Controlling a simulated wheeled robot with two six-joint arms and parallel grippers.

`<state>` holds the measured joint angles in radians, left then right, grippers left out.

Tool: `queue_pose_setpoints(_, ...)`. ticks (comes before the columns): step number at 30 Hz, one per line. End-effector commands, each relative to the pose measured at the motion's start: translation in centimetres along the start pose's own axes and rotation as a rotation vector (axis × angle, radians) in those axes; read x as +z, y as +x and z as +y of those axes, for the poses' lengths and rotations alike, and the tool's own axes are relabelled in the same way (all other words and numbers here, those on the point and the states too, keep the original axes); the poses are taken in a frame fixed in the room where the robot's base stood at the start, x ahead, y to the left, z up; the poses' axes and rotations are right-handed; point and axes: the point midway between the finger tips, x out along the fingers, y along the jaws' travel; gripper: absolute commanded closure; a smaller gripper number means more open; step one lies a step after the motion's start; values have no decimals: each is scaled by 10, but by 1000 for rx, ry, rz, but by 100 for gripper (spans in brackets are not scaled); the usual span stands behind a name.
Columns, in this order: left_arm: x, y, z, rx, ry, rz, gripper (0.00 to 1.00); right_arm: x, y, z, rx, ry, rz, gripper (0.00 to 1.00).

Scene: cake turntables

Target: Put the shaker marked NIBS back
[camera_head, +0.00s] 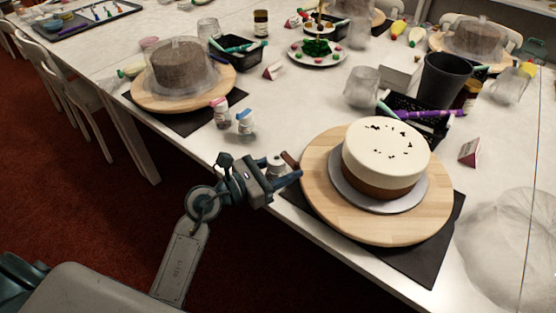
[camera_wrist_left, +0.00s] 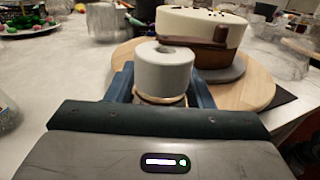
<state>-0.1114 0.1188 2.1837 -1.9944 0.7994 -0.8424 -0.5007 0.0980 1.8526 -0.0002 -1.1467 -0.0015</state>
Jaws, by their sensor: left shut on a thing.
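My left gripper (camera_head: 284,172) is shut on a small shaker (camera_head: 276,164) with a pale grey-white cap, at the table's front edge, just left of the near turntable. In the left wrist view the shaker (camera_wrist_left: 163,72) stands upright between the blue fingers, with a gold ring below its cap. Its lower part is hidden and no marking is readable. Two other small shakers, one with a pink top (camera_head: 220,113) and one with a blue top (camera_head: 245,124), stand farther left on the table. My right gripper is not in view.
The near wooden turntable (camera_head: 320,205) carries a white-topped cake (camera_head: 385,155) with dark specks, on a dark mat (camera_head: 425,265). A small brown piece (camera_head: 291,160) shows beside the gripper. Another turntable (camera_head: 150,95) holds a covered cake. White table is clear between the shakers and the glass (camera_head: 361,88).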

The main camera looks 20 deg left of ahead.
Motion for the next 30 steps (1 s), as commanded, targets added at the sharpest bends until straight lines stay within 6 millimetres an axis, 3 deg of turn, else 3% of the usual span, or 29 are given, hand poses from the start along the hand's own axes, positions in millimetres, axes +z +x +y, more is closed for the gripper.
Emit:
queue_pose_setpoints(5, -4, 7, 7, -9, 4, -3, 80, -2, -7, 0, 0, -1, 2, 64)
queue_pose_setpoints(21, -16, 74, 122, -7, 2, -2, 80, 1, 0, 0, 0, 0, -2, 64)
queue_pose_setpoints(27, -19, 82, 137, -9, 2, -3, 80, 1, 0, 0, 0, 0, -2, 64)
queue_pose_setpoints(30, -32, 83, 137, -8, -1, 0, 80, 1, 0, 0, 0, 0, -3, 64)
